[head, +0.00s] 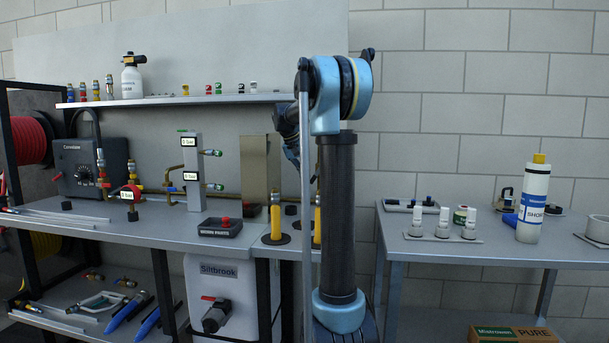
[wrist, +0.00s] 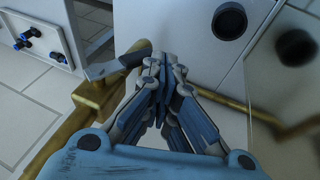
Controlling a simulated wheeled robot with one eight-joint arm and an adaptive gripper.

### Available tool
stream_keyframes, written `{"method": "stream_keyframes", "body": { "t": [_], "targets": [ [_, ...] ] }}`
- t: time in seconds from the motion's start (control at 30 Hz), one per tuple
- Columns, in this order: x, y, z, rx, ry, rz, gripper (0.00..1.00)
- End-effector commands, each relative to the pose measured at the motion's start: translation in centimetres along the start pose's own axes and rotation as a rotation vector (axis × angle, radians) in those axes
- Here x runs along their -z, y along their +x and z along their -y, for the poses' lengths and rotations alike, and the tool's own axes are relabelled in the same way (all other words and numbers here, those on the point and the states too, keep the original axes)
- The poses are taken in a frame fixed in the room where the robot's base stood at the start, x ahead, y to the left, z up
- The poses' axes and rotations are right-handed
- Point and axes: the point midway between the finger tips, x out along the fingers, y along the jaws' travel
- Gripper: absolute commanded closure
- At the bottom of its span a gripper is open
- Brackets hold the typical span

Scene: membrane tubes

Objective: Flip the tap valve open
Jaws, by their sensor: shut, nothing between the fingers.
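In the wrist view, a brass pipe with a valve body (wrist: 98,94) runs along the left of my gripper. A flat grey lever (wrist: 118,67) with a darker end sits on top of the valve, reaching toward the fingertips. My gripper (wrist: 166,62) is shut and empty, its fingertips just right of the lever's end. I cannot tell whether they touch it. In the head view my arm hides the fingers. Brass piping (head: 172,178) shows beside the grey column there; I cannot match this lever to a tap in that view.
A grey column (head: 191,170) with two side taps stands on the bench. A tan upright panel (head: 254,172) stands between it and my arm. A dark tray (head: 220,227) and yellow cylinders (head: 276,218) sit near the front edge. A round black knob (wrist: 229,20) lies beyond my fingers.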

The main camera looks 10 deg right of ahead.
Motion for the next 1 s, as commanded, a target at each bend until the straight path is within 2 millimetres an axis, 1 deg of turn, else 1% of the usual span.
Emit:
{"method": "stream_keyframes", "body": {
  "t": [0.2,0.4,1.0],
  "targets": [
    [-0.3,1.1,-0.2,0.0,0.001,0.0,1.0],
    [-0.5,1.6,-0.4,0.0,0.001,0.0,1.0],
    [-0.6,2.0,-0.5,0.0,0.001,0.0,1.0]
  ]
}}
